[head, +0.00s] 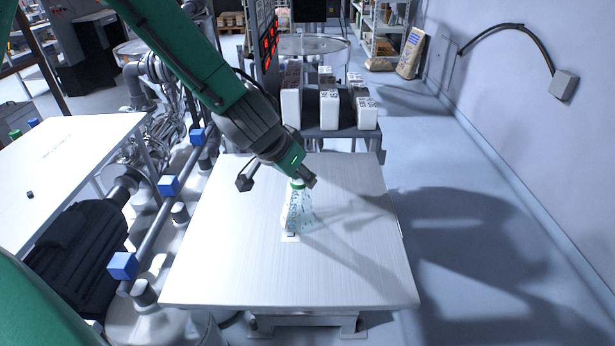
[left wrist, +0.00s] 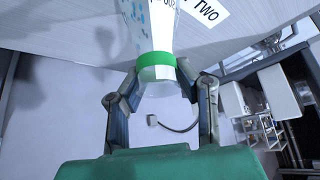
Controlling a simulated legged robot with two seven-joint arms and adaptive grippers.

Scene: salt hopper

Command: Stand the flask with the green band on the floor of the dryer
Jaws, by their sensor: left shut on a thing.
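The flask (head: 297,212) is clear, with a wide base and dark and bluish markings. It stands about upright over the middle of the brushed metal table (head: 225,270); I cannot tell whether its base touches the top. Its green band (left wrist: 152,60) circles the neck in the left wrist view. My left gripper (head: 302,182) reaches down from above and is shut on the flask at its neck, one finger on each side. I cannot make out which thing is the dryer. My right gripper is not in view.
White cartons (head: 329,108) stand on a dark stand behind the table. A white table (head: 60,165) is at left. A pipe with blue blocks (head: 169,185) runs along the table's left side. Open floor (head: 480,270) and a wall lie at right. Most of the metal top is bare.

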